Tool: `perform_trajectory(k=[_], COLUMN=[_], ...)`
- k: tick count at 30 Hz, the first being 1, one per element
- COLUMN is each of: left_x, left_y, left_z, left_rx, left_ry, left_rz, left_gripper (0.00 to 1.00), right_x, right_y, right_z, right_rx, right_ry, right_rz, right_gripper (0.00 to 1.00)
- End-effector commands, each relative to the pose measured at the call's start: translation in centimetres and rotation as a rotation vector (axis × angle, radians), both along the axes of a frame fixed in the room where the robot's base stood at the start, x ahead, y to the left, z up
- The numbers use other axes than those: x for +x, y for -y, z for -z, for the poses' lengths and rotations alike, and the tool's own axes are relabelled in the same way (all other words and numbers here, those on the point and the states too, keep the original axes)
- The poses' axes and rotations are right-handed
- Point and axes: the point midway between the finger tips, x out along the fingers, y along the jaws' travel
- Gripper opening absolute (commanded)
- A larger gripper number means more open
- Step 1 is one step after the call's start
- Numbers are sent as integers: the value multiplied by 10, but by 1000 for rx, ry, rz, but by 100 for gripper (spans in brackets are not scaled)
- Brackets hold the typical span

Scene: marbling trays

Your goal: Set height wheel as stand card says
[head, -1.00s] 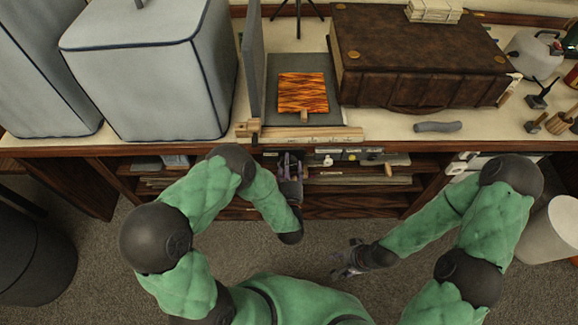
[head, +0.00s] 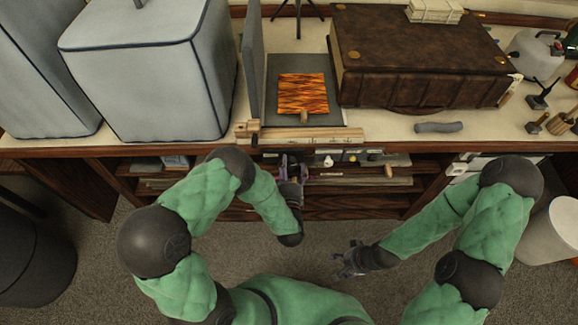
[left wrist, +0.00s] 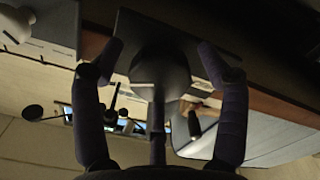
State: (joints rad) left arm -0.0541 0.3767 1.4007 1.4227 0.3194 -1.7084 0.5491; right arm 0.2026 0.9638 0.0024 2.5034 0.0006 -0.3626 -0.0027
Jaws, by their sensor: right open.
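My left gripper (head: 290,168) is at the front of the desk, just below its edge. In the left wrist view its two fingers (left wrist: 162,58) are spread apart, with a dark round wheel-like part (left wrist: 160,65) between them. I cannot tell whether either finger touches it. The wheel's setting cannot be read, and the head view does not show it clearly. My right gripper (head: 350,262) is open and empty, low over the carpet in front of the desk. No stand card with readable writing can be made out.
A patterned orange board (head: 303,93) lies on a dark grey tray (head: 285,66) behind a wooden bar (head: 310,134). A brown case (head: 420,62) and grey covered boxes (head: 150,65) flank it. Shelves lie under the desktop; the carpet in front is open.

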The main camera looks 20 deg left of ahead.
Motion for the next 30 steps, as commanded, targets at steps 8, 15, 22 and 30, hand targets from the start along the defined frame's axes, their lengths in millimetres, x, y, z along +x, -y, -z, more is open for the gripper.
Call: perform_trajectory(k=[8,15,22,30], left_x=[1,-14,-49,-70], left_y=[-1,5,14,20], left_z=[-3,-3,-3,-3], left_rx=[1,2,3,2], left_ry=[8,7,6,6], left_rz=[-3,-1,0,-1], left_gripper=[82,82,82,82], right_x=[0,0,0,0], right_y=[0,0,0,0], right_z=[0,0,0,0], right_rx=[0,0,0,0], right_ry=[0,0,0,0], right_rz=[0,0,0,0], right_gripper=[56,56,56,56])
